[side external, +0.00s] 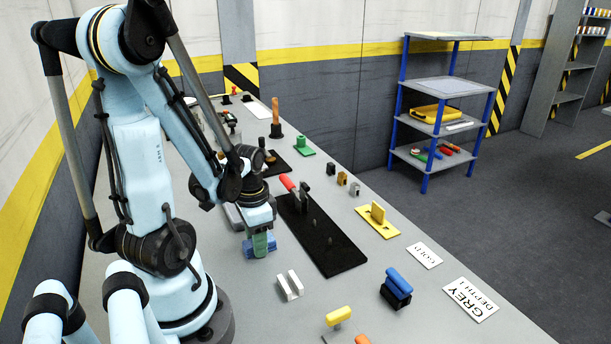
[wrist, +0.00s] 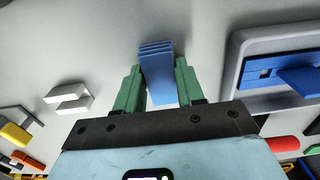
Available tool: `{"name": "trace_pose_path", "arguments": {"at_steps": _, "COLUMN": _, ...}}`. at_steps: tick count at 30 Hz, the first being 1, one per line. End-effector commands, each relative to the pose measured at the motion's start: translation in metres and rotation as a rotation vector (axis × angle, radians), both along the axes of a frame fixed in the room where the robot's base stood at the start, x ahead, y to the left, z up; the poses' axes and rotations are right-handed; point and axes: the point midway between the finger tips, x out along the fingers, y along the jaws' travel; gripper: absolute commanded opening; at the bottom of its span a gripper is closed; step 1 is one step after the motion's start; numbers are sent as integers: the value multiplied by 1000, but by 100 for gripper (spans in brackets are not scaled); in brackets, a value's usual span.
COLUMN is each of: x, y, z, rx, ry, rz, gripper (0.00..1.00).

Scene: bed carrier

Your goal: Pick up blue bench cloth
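The blue bench cloth (wrist: 158,72) is a folded stack of layers. In the wrist view it lies between the two green fingers of my gripper (wrist: 160,85), slightly turned relative to them. The fingers stand apart, one on each side of the cloth, close to its edges. I cannot tell whether they press on it. In the side view my gripper (side external: 260,243) points down at the grey bench, and blue cloth (side external: 249,248) shows low around the fingertips, at or near the bench top. The fingers hide part of it.
On the grey bench (side external: 330,290), a black plate (side external: 325,245) with a red-handled clamp stands right of my gripper. A white block (side external: 289,285) lies in front of it. A grey tray with a blue piece (wrist: 270,70) is at right in the wrist view. A blue-black block (side external: 396,288) lies farther right.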

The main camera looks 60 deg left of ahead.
Motion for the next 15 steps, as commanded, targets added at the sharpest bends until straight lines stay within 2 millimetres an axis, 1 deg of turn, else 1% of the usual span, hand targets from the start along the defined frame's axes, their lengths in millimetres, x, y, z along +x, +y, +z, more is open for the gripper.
{"name": "trace_pose_path", "arguments": {"at_steps": 1, "x": 0, "y": 0, "z": 0, "rx": 0, "ry": 0, "rz": 0, "gripper": 28}}
{"name": "trace_pose_path", "arguments": {"at_steps": 6, "x": 0, "y": 0, "z": 0, "rx": 0, "ry": 0, "rz": 0, "gripper": 4}}
{"name": "trace_pose_path", "arguments": {"at_steps": 15, "x": 0, "y": 0, "z": 1, "rx": 0, "ry": 0, "rz": 0, "gripper": 4}}
